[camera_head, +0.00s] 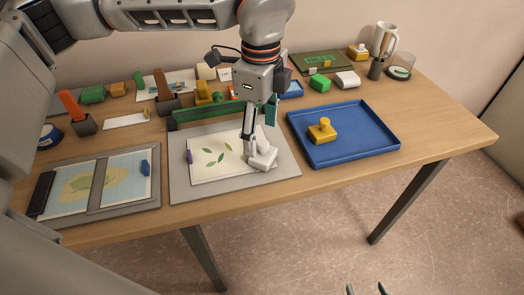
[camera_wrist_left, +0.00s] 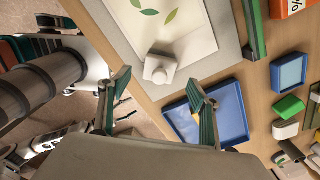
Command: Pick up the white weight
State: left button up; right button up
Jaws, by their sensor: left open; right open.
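The white weight (camera_head: 263,158), a block with a round knob, sits on the right part of a white leaf sheet (camera_head: 205,172) on a grey board. It also shows in the left wrist view (camera_wrist_left: 159,70). My left gripper (camera_head: 260,130) is open above the weight, its fingers pointing down and partly covering it in the head view. In the left wrist view the weight appears between and beyond the spread fingers, with nothing held. My right gripper (camera_head: 366,289) shows only its fingertips at the bottom edge, open and empty, off the table's front.
A blue tray (camera_head: 375,145) with a yellow knobbed block (camera_head: 322,130) lies right of the board. A map board (camera_head: 100,185) lies to the left. A green bar (camera_head: 205,113) runs behind the sheet. Small blocks, a mug (camera_head: 384,40) and a green book (camera_head: 322,62) stand along the back.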

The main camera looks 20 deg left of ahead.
aim_at(263, 143)
pick_arm(q)
jog(key=f, duration=0.6)
jog(key=shift+d+f, duration=0.2)
jog(key=shift+r, duration=0.1)
jog(key=c, duration=1.7)
